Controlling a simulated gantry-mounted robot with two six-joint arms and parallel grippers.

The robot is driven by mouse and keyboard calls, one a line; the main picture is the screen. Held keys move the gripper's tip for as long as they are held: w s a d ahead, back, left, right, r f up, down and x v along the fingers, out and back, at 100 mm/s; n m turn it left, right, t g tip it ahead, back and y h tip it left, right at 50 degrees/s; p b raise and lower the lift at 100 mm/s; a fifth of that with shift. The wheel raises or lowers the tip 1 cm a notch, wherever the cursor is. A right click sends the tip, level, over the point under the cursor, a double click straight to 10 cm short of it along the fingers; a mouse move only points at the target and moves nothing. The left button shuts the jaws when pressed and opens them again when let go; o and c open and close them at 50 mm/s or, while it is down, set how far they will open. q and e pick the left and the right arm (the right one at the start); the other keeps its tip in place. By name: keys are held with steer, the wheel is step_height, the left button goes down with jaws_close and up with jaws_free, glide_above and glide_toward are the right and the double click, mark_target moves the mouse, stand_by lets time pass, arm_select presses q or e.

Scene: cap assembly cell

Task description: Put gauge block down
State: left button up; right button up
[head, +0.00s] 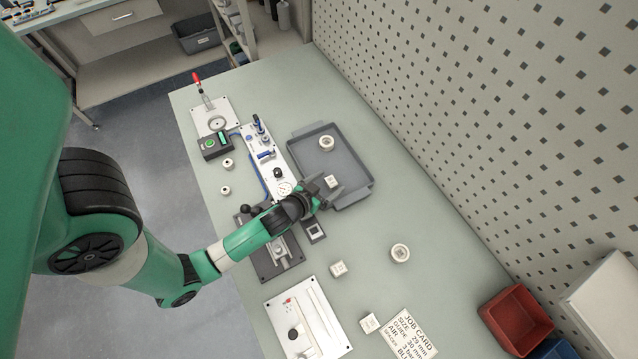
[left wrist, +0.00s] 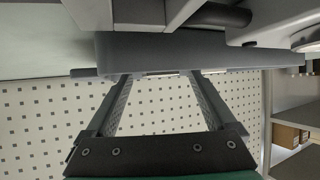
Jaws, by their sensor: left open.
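My left gripper (head: 328,190) is open at the near left corner of the grey tray (head: 358,198). A small pale block with a marked top (head: 332,181), which may be the gauge block, shows at its fingertips; I cannot tell whether it touches them. In the left wrist view the two fingers of my left gripper (left wrist: 160,78) stand apart, with the tray's dark edge (left wrist: 200,48) across their tips and no block clearly visible between them. Similar pale blocks lie on the table, one at the middle (head: 338,268) and one nearer (head: 370,322). My right gripper is out of view.
A pale ring (head: 326,143) sits in the tray; another (head: 400,252) lies on the table. A dark square holder (head: 314,231) is just below the gripper. A white board (head: 325,318), a job card (head: 408,335) and a red bin (head: 515,318) are nearer. The pegboard wall (head: 480,110) borders the right.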

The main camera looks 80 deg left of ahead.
arm_select(q)
steer(key=v, duration=1)
steer(key=shift+s+d, duration=0.3)
steer(key=shift+s, duration=0.05)
steer(key=shift+s+d+r, duration=0.15)
steer(key=shift+s+r, duration=0.15)
steer(key=shift+r, duration=0.05)
steer(key=w+d+r+m+t+h, duration=0.15)
steer(key=w+r+t, duration=0.25)
steer(key=w+r, duration=0.7)
steer(key=w+d+r+t, duration=0.2)
steer(key=w+r+t, duration=0.1)
steer(key=w+r, duration=0.8)
steer(key=d+r+m+t+h, duration=0.2)
steer(key=d+r+t, duration=0.2)
steer(key=r, duration=1.1)
steer(key=d+r+m+t+h, duration=0.1)
steer(key=d+r+t+h, duration=0.2)
steer(key=r, duration=1.1)
steer(key=s+d+r+m+t+h, duration=0.2)
steer(key=s+r, duration=0.4)
steer(key=r, duration=0.6)
steer(key=shift+d+m+t+h, duration=0.35)
steer(key=shift+d+m+t, duration=0.4)
steer(key=shift+d, duration=0.35)
